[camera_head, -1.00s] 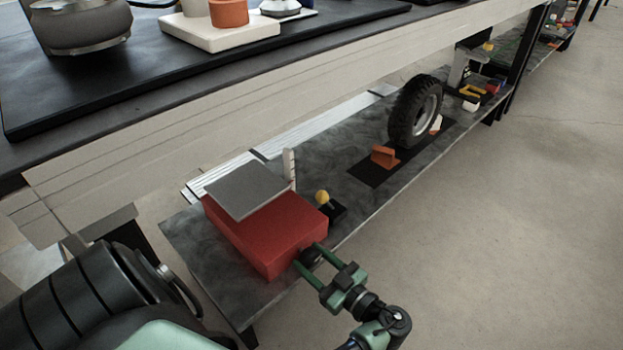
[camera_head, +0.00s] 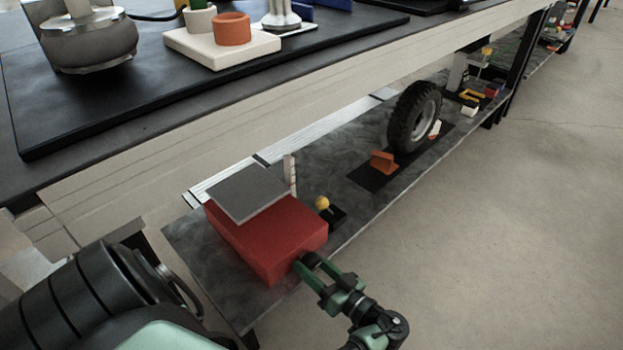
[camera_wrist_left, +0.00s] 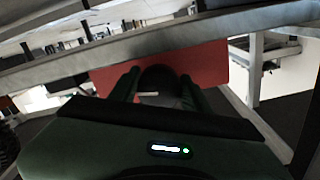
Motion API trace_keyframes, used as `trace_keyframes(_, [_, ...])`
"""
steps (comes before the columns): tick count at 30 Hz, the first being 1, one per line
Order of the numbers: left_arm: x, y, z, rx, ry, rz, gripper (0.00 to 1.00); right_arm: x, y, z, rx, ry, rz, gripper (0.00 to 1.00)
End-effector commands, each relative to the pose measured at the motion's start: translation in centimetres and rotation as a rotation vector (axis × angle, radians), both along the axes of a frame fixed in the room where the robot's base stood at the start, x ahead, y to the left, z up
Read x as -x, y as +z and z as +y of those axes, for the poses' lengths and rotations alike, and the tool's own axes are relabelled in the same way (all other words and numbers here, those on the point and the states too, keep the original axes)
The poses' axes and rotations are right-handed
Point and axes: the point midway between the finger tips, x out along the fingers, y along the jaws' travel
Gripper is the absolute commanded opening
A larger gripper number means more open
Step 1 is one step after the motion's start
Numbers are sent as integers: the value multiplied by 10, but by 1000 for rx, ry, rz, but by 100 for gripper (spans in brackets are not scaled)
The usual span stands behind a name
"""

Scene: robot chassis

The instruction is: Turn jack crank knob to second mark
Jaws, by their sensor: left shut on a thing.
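The jack is a red box (camera_head: 262,244) with a grey plate (camera_head: 247,193) above it, on the lower shelf. A thin pale post (camera_head: 290,174) with small marks stands beside the plate. The dark round crank knob (camera_head: 310,260) is on the box's front right side. It also shows in the left wrist view (camera_wrist_left: 158,78), with a pale line on it, against the red box face. My left gripper (camera_head: 308,268) is shut on the knob, one finger on each side. The knob is partly hidden by the fingers in the head view. My right gripper is not in view.
A yellow ball-topped lever (camera_head: 322,203) on a black base stands right of the box. Farther along are an orange wedge (camera_head: 382,161) and a tyre (camera_head: 413,117). The upper table edge (camera_head: 220,115) overhangs the shelf. Open floor (camera_head: 520,230) lies to the right.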

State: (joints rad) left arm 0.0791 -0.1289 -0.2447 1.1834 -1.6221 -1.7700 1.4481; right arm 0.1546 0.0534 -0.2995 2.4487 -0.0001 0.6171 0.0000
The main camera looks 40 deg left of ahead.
Motion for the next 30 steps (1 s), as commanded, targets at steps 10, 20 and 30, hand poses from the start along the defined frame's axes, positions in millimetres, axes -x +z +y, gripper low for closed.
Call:
trace_keyframes(10, [0,1,2,-8,0,80,7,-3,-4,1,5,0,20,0])
trace_keyframes(20, [-1,1,2,-9,0,81,7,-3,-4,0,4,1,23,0])
trace_keyframes(30, [0,0,1,-8,0,81,68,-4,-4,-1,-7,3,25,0])
